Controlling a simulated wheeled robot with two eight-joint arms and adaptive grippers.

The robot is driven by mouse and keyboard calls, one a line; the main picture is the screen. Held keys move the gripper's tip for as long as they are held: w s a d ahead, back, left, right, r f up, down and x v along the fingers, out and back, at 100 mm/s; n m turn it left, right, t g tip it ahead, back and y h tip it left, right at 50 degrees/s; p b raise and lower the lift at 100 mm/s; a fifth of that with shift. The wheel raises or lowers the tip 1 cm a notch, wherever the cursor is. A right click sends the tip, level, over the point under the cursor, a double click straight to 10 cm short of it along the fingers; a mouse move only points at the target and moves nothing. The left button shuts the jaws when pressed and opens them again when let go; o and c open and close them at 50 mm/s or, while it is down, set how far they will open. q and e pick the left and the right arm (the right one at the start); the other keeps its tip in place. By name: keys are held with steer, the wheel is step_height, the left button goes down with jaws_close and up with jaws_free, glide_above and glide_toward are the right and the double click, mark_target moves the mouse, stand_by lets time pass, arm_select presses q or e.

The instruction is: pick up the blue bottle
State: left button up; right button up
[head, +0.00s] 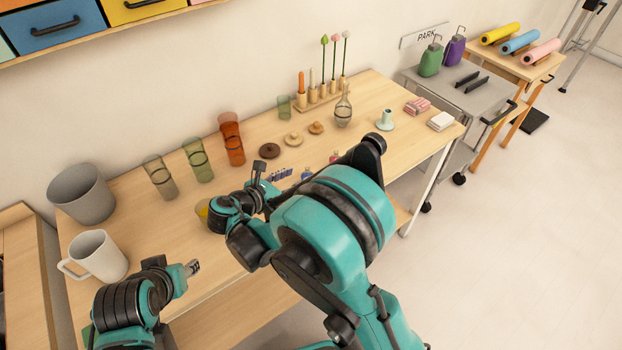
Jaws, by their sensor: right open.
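A small blue bottle (306,174) stands on the wooden table, partly hidden behind my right arm. A small pink bottle (335,158) stands behind it to the right. My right gripper (267,182) is over the table, to the left of the blue bottle and apart from it. It is open, and I see nothing held in it. My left gripper (188,270) is low at the table's front left, far from the bottle. Its fingers are too small and turned away to tell their opening.
Tall tumblers (231,140), a grey bin (81,194) and a white mug (96,256) stand on the left. Knobbed lids (293,139) and a glass flask (343,110) are behind the bottles. A dark blue item (279,174) lies near my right gripper.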

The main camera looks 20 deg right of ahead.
mark_target(306, 171)
steer(key=b+x, duration=0.1)
steer(key=x, duration=0.1)
steer(key=shift+w+d+f, duration=0.2)
steer(key=shift+f, duration=0.05)
steer(key=b+x, duration=0.2)
steer(key=x, duration=0.2)
steer(key=shift+w+f, duration=0.15)
steer(key=shift+w, duration=0.05)
steer(key=shift+w+d, duration=0.3)
steer(key=shift+d, duration=0.05)
steer(key=shift+c, duration=1.2)
steer(key=shift+s, duration=0.1)
jaws_close()
steer(key=shift+a, duration=0.1)
